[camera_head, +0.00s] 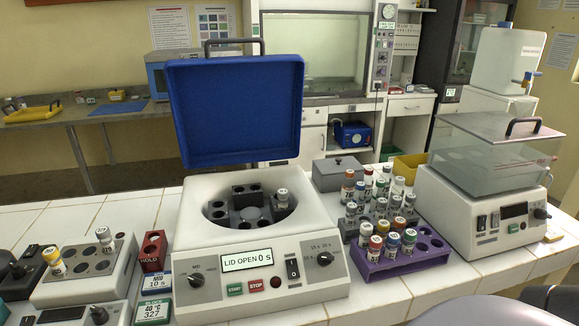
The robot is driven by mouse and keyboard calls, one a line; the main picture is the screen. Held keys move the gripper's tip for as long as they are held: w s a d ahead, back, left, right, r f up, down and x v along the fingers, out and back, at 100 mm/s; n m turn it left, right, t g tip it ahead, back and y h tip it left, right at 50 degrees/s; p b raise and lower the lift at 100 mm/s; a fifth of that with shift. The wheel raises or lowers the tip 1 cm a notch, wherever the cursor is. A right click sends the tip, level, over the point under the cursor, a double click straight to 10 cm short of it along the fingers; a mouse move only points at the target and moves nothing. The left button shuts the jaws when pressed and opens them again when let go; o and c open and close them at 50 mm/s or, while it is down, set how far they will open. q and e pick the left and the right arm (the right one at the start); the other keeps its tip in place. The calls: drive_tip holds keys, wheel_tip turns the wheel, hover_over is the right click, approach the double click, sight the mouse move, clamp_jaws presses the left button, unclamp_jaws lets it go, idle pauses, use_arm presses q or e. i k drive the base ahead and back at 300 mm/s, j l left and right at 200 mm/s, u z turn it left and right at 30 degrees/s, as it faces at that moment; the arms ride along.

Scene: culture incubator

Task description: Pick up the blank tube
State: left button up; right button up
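Several capped tubes are in view, but their labels are too small to read, so I cannot tell which is the blank tube. A yellow-capped tube (54,261) and a whitish-capped tube (105,238) stand in the block of the heater (72,291) at left.
The centrifuge's blue lid (236,110) stands raised. A red "HOLD" rack (152,252) sits between heater and centrifuge. A clear-lidded machine (480,195) is at right, with a yellow bin (410,167) and grey box (340,174) behind the racks. Bare tiles (385,298) lie in front of the purple rack.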

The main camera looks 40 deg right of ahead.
sight(410, 198)
drive_tip(key=z, duration=1.7)
drive_tip(key=l+u, duration=0.85)
drive_tip(key=l, duration=0.15)
